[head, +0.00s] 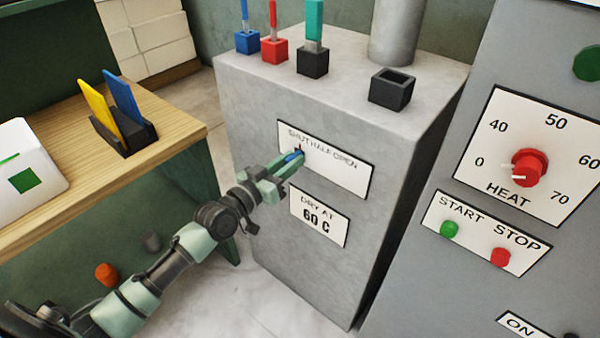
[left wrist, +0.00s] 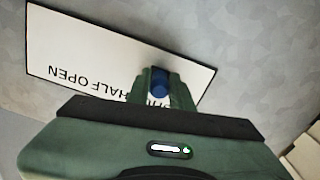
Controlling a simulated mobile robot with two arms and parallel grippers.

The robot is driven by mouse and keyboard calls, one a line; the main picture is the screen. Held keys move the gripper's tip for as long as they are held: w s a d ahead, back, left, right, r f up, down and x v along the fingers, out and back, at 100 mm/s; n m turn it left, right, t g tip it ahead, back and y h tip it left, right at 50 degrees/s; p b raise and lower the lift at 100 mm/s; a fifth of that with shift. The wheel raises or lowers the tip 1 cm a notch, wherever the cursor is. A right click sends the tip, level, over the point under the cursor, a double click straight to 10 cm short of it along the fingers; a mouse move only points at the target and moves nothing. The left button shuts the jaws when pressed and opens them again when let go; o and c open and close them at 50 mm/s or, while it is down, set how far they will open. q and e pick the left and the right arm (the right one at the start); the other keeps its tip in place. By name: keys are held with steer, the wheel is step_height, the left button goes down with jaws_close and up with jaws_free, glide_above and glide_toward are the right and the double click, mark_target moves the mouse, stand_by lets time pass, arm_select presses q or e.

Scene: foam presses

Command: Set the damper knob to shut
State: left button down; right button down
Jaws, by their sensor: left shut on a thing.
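The damper plate (head: 345,180), white with the words SHUT, HALF and OPEN, is on the front of the grey cabinet. The small blue damper knob (head: 293,156) sits at the plate's left part, below the word SHUT. A small red mark shows just above it; which word it points to I cannot tell for sure. My left gripper (head: 289,160) is shut on the knob, its green fingers hiding much of it. In the left wrist view the blue knob (left wrist: 160,84) is between the fingertips, with the plate (left wrist: 95,55) upside down behind. My right gripper is not in view.
Small holders with tools and an empty black holder (head: 391,88) stand on the cabinet top. A heat panel (head: 580,180) is at right, a wooden table (head: 175,108) at left.

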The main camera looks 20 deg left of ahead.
arm_select(q)
steer(key=shift+a, duration=0.15)
steer(key=c, duration=1.3)
jaws_free()
steer(key=shift+a, duration=0.15)
steer(key=shift+o, duration=0.2)
steer(key=shift+s, duration=0.2)
steer(key=v, duration=0.7)
steer(key=shift+s+a, duration=0.15)
